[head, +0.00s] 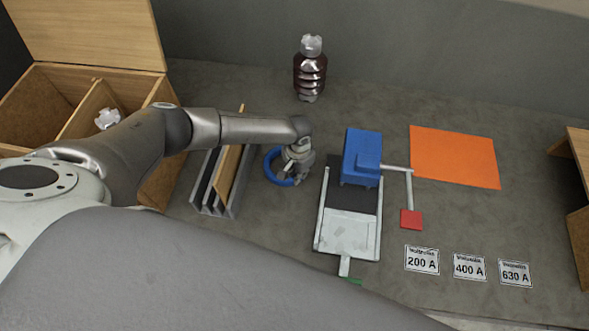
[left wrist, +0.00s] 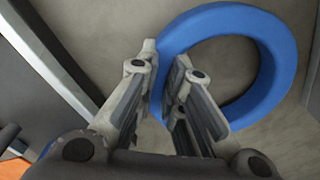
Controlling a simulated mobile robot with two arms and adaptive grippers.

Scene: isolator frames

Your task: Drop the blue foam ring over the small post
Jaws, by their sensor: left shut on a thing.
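The blue foam ring (head: 268,167) is at the table's middle, just right of the slotted rack, partly hidden by my left gripper (head: 291,176). In the left wrist view my left gripper (left wrist: 163,58) has one finger on each side of the band of the ring (left wrist: 284,55), shut on its near left part. The ring's hole shows bare grey table. I cannot tell whether the ring touches the table. My right gripper is out of view.
A slotted rack (head: 232,212) with upright boards stands left of the ring. A blue block device (head: 362,155) with a red-ended lever (head: 411,219) is to the right. An orange sheet (head: 455,157) and several ampere labels (head: 421,260) lie farther right. A wooden bin (head: 37,108) is left.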

